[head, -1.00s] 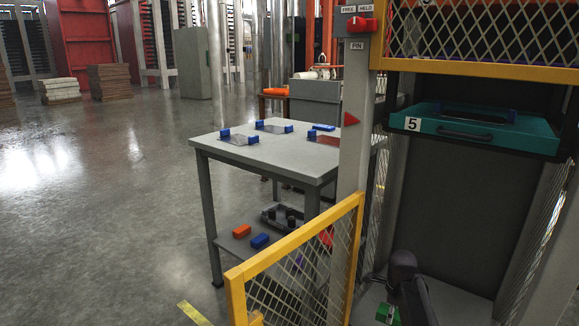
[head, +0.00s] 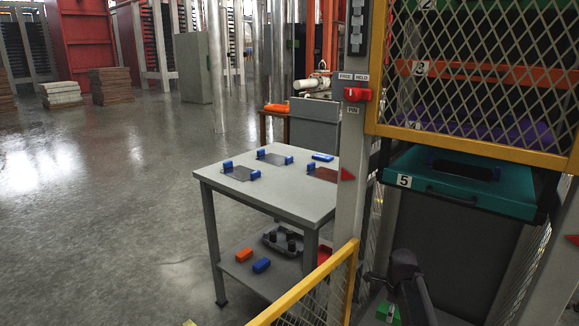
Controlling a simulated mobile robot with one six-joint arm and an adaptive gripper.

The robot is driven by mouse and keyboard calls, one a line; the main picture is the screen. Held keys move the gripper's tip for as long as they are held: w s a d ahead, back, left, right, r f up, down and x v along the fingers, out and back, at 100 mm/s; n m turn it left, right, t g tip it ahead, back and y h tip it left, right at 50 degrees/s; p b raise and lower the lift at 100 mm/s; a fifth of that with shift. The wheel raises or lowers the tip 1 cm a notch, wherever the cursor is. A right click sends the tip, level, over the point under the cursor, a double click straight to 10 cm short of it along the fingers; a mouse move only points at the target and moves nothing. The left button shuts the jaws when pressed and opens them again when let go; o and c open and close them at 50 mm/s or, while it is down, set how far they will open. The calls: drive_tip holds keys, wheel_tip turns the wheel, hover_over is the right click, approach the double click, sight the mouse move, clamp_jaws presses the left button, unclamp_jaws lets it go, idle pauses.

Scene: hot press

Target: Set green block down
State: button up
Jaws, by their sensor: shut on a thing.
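The green block (head: 384,312) is at the bottom of the head view, right of centre. My gripper (head: 391,312) is shut on it, at the end of my dark arm. Only the upper part of the block shows, and the fingers are small and partly cut by the lower edge. I cannot tell what lies directly below the block.
A grey table (head: 222,195) bears clear plates with blue end pieces. A yellow-framed mesh gate (head: 318,283), a grey post (head: 350,200) and a teal drawer 5 (head: 455,180) stand close by.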

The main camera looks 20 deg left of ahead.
wheel_tip(320, 180, up, 25)
drive_tip(key=p, duration=2.4)
drive_tip(key=shift+r, duration=0.2)
drive_tip(key=shift+s, duration=0.2)
